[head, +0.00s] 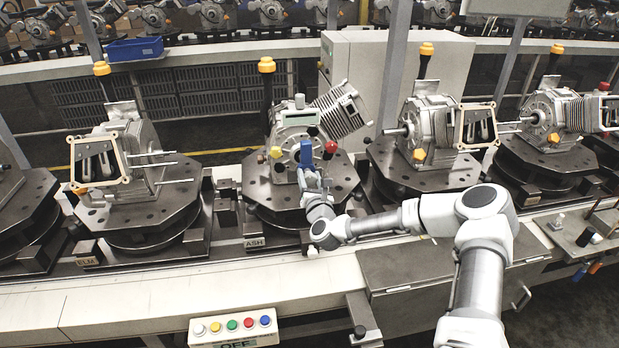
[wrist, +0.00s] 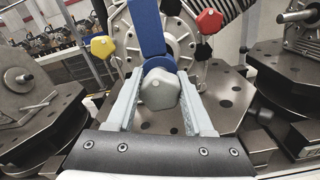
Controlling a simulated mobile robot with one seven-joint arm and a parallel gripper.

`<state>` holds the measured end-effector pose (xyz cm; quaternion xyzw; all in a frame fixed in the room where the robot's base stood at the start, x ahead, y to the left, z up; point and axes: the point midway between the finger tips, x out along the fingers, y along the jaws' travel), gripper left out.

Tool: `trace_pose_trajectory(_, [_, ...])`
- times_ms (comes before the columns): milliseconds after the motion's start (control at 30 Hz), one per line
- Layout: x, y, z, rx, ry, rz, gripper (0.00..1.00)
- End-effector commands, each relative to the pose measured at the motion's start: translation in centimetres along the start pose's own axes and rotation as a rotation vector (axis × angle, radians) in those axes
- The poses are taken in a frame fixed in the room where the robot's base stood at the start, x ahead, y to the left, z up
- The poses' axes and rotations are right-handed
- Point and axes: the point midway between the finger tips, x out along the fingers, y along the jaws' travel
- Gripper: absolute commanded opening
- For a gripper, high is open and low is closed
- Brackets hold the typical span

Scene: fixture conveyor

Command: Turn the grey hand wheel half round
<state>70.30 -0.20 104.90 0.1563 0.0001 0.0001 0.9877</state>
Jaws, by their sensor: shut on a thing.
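The grey hand wheel (wrist: 159,90) is a faceted knob with a small light mark near its rim. In the wrist view it sits between the fingers of my gripper (wrist: 160,88), which is shut on it, one finger on each side. A blue bar (wrist: 148,28) runs down to just behind the wheel. In the head view my gripper (head: 310,180) is low in front of the middle engine unit (head: 298,120). I cannot make out the wheel clearly there.
A yellow knob (head: 276,152) and a red knob (head: 331,147) stand close on either side of the blue bar. A button box (head: 235,327) is on the front ledge.

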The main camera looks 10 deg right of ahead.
Motion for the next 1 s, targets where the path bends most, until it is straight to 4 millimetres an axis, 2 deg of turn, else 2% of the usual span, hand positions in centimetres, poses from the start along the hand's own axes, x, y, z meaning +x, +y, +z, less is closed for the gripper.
trace_pose_trajectory(33, [-0.01,0.0,0.0,0.0,0.0,0.0,0.07])
trace_pose_trajectory(67, [-0.01,0.01,0.0,0.0,0.0,0.0,0.01])
trace_pose_trajectory(100, [-0.01,0.01,0.0,0.0,0.0,0.0,0.0])
trace_pose_trajectory(467, [-0.02,-0.03,-0.23,-0.068,0.0,0.0,0.0])
trace_pose_trajectory(667, [0.0,-0.02,-0.35,-0.202,-0.002,0.001,0.0])
trace_pose_trajectory(1000, [0.0,0.15,-0.42,-0.521,-0.003,0.001,0.0])
